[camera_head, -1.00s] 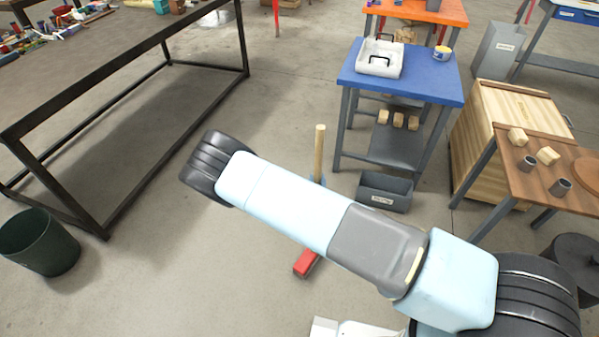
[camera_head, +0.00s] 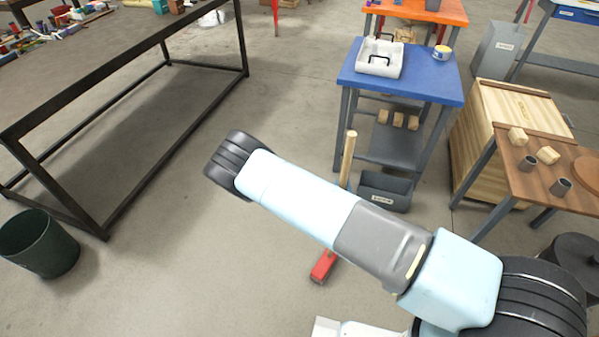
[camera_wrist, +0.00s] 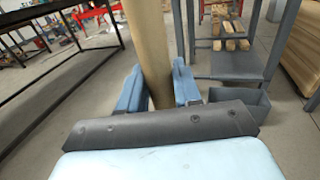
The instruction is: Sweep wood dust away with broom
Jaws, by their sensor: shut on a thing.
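The broom shows in the head view as a wooden handle (camera_head: 348,158) rising behind my arm and a red head (camera_head: 323,266) on the floor below the arm. The handle leans slightly to the right at its top. In the wrist view the thick wooden handle (camera_wrist: 150,50) stands between the two blue fingers of my gripper (camera_wrist: 158,90), which is shut on it. In the head view my arm hides the gripper and the middle of the broom. I cannot make out any wood dust on the floor in either view.
A black-framed table (camera_head: 120,95) stands at left with a dark green bin (camera_head: 40,245) near it. A blue-topped table (camera_head: 425,85) with a grey bin (camera_head: 385,190) below stands behind the broom. A wooden crate (camera_head: 480,135) is at right. The floor at centre left is clear.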

